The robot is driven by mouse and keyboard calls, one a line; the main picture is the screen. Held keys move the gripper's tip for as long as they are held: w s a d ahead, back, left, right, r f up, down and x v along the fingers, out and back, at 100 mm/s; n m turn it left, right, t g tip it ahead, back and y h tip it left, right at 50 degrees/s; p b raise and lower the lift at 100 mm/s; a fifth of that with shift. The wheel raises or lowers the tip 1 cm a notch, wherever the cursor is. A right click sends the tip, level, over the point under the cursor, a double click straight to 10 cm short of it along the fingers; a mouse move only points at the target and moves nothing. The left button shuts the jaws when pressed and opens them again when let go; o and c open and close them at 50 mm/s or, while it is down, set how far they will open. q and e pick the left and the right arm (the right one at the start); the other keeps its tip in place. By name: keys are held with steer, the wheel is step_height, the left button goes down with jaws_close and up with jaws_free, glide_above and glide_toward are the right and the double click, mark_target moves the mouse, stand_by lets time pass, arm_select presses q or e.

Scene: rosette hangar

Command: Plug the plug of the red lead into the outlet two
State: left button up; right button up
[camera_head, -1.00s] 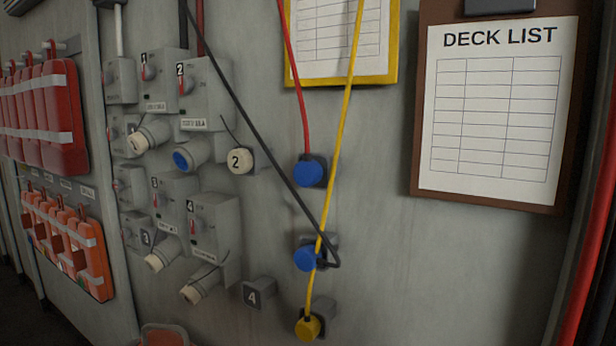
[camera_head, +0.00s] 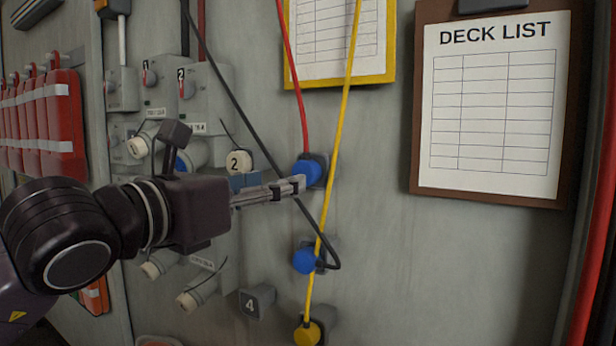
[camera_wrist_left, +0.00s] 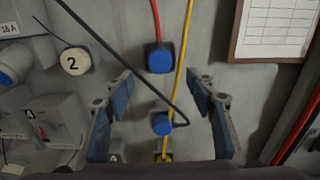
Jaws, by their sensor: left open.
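The red lead (camera_head: 296,80) hangs down to its blue plug (camera_head: 309,168), which sits in a dark holder on the wall. It also shows in the left wrist view (camera_wrist_left: 160,57). My left gripper (camera_head: 297,183) comes in from the left, its fingertips overlapping the plug's lower left in the head view. In the left wrist view its fingers (camera_wrist_left: 164,82) are wide apart and empty, with the plug ahead beyond the tips. Outlet two is the grey box (camera_head: 212,88) marked 2; its blue socket face (camera_head: 182,163) is partly hidden by my arm. A white cap marked 2 (camera_head: 239,162) is beside it.
A black lead (camera_head: 235,100) ends at another blue plug (camera_head: 304,262) below. A yellow lead (camera_head: 345,100) passes just right of the red plug to a yellow plug (camera_head: 307,333). Other capped outlets are at left. A clipboard (camera_head: 492,105) hangs at right.

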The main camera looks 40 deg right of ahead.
mark_target(302, 171)
arm_select(q)
steer(key=shift+d+r, duration=0.1)
steer(key=shift+r, duration=0.05)
steer(key=p+x, duration=0.5)
steer(key=shift+r, duration=0.25)
steer(key=x, duration=0.2)
steer(key=b+x, duration=0.1)
steer(key=x, duration=0.1)
steer(key=shift+f, duration=0.3)
stand_by(0.4)
steer(key=shift+b, duration=0.55)
stand_by(0.5)
